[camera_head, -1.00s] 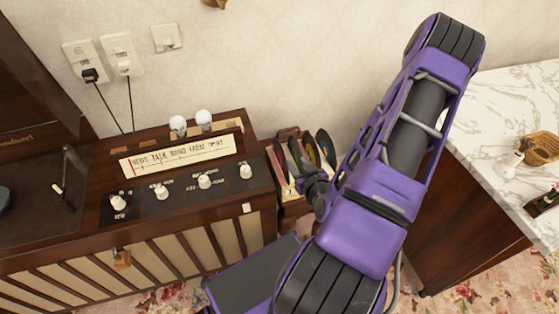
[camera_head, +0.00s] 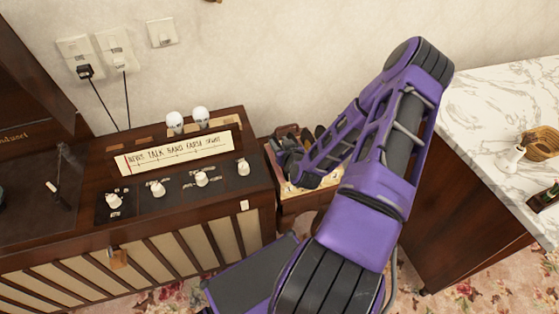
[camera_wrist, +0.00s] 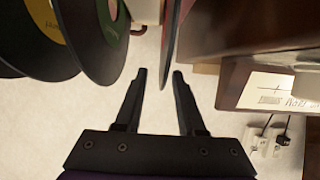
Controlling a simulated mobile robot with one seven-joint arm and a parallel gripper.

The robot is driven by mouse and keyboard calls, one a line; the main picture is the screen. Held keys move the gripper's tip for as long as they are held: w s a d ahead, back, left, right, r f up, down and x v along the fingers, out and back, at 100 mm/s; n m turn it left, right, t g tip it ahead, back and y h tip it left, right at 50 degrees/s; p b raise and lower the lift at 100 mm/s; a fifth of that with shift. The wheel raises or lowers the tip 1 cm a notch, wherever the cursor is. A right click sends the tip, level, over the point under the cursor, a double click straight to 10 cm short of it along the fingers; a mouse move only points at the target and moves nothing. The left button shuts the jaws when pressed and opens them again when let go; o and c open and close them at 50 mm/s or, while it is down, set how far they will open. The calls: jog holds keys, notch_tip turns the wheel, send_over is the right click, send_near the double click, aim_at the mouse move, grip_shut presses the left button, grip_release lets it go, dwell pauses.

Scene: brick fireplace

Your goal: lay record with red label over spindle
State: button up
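Several records stand on edge in a wooden rack (camera_head: 297,204) beside the radio cabinet; my arm hides most of them in the head view. In the wrist view, a record with a yellow label (camera_wrist: 45,22) and one with a green label (camera_wrist: 108,28) stand at upper left. A thin record with a reddish face (camera_wrist: 172,38) shows nearly edge-on just beyond my gripper (camera_wrist: 160,73). My gripper's fingers are apart, with nothing visibly held between them. The turntable area (camera_head: 28,218) is at the far left in the head view; I cannot make out the spindle.
The wooden radio cabinet (camera_head: 190,237) with several white knobs stands left of the rack. A marble-topped cabinet (camera_head: 478,100) is at the right, with a wooden bowl (camera_head: 543,143) on it. The wall with sockets (camera_head: 116,48) is close behind.

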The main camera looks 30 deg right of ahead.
aim_at(276, 139)
jog(key=shift+x, duration=1.5)
grip_shut()
